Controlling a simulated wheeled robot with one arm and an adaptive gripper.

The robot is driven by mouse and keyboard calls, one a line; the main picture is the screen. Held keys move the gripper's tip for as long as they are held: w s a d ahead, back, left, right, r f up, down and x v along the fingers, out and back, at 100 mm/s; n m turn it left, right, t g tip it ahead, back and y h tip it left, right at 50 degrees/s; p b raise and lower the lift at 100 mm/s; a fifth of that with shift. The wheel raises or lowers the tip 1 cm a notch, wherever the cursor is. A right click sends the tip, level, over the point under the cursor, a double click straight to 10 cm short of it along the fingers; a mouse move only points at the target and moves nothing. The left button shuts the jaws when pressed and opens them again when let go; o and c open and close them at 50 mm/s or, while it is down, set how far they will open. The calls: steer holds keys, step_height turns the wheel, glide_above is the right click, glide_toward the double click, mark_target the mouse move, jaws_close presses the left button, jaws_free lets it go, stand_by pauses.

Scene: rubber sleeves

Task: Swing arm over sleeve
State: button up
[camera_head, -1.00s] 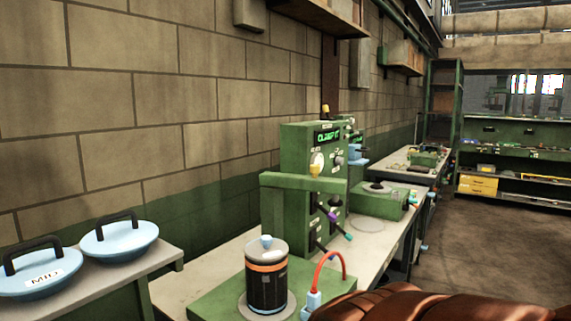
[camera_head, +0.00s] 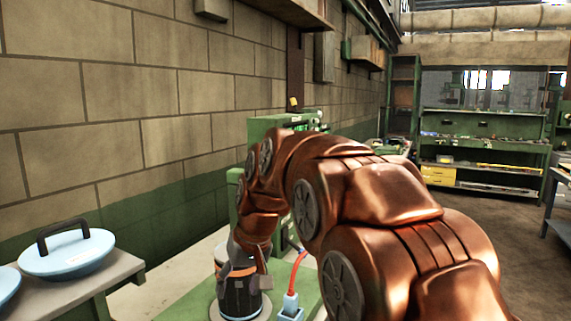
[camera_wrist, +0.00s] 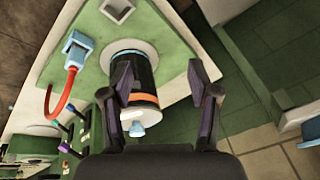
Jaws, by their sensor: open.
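The sleeve (camera_head: 238,300) is a black cylinder with an orange band, upright on a round pale disc on a green base plate (camera_head: 188,306). In the wrist view the sleeve (camera_wrist: 141,76) shows its light blue top knob. My gripper (camera_wrist: 158,72) is open at the sleeve's upper part; its left finger overlaps the sleeve in that view, and the right finger stands apart from it. I cannot tell whether they touch. In the head view my copper arm hides most of the green machine (camera_head: 262,126); only an edge of its green swing arm (camera_head: 234,180) shows.
A red hose (camera_head: 296,270) rises from a light blue fitting (camera_head: 289,304) beside the sleeve. Light blue lids with black handles (camera_head: 68,252) lie on the bench at left. The block wall (camera_head: 150,110) is behind. Open floor lies at right.

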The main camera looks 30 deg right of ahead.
steer(key=w+d+r+t+b, duration=0.1)
steer(key=w+d+r+t, duration=0.1)
steer(key=w+d+r, duration=0.4)
steer(key=w+d+r+t, duration=0.2)
steer(key=w+d, duration=0.2)
steer(key=w, duration=0.4)
steer(key=w+d+r+t+b, duration=0.1)
steer(key=w+d+r, duration=0.35)
steer(key=w, duration=0.25)
steer(key=w+d+r+n+t+h+b, duration=0.1)
steer(key=w+d+r+t, duration=0.15)
steer(key=d, duration=0.55)
steer(key=w+d+r+t+h, duration=0.1)
steer(key=d+r+t, duration=0.25)
steer(key=d, duration=0.35)
steer(key=shift+g, duration=0.3)
steer(key=p+x, duration=0.3)
steer(key=x, duration=0.3)
steer(key=shift+w+d, duration=0.15)
steer(key=shift+w, duration=0.05)
steer(key=shift+w+f+p, duration=0.25)
steer(key=shift+w+p, duration=0.05)
steer(key=shift+w, duration=0.05)
jaws_close()
